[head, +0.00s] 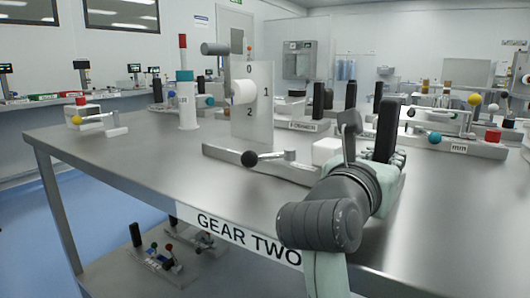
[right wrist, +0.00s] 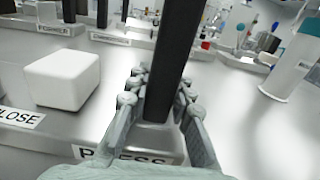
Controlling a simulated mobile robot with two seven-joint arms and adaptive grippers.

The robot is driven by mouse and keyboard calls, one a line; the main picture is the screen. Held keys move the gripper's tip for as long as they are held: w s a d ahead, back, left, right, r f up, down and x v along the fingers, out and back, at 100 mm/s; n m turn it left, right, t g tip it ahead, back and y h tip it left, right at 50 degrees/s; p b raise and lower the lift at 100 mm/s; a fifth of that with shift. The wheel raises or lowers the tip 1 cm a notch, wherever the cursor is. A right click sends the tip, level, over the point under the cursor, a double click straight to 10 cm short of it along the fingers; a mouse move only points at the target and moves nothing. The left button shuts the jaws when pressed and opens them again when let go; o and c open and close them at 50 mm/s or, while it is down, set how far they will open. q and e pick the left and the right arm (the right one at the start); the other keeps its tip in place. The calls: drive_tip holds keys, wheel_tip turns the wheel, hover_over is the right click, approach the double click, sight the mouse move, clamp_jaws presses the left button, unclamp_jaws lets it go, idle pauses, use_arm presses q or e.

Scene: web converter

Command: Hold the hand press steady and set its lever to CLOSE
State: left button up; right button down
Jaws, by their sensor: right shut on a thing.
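The hand press is a low grey base (head: 222,152) on the steel table, with a white block (head: 327,150) and an upright black post (head: 387,125). Its lever has a black ball knob (head: 250,158) and points left in the head view. My right gripper (right wrist: 160,95) is shut on the black post (right wrist: 168,50), fingers on both sides. The white block (right wrist: 62,78) stands left of it in the wrist view. A CLOSE label (right wrist: 18,117) lies at that view's left edge; a PRESS label (right wrist: 125,157) is partly covered. My left gripper is not in view.
A white panel marked 0, 1, 2 (head: 252,120) with a grey-handled knob stands behind the press. A white post with a teal band (head: 187,105) is to its left. Other lever fixtures (head: 455,145) stand at right. The table's front left is clear.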

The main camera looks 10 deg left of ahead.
drive_tip(key=shift+r, duration=0.2)
drive_tip(key=shift+f, duration=0.1)
drive_tip(key=shift+f, duration=0.5)
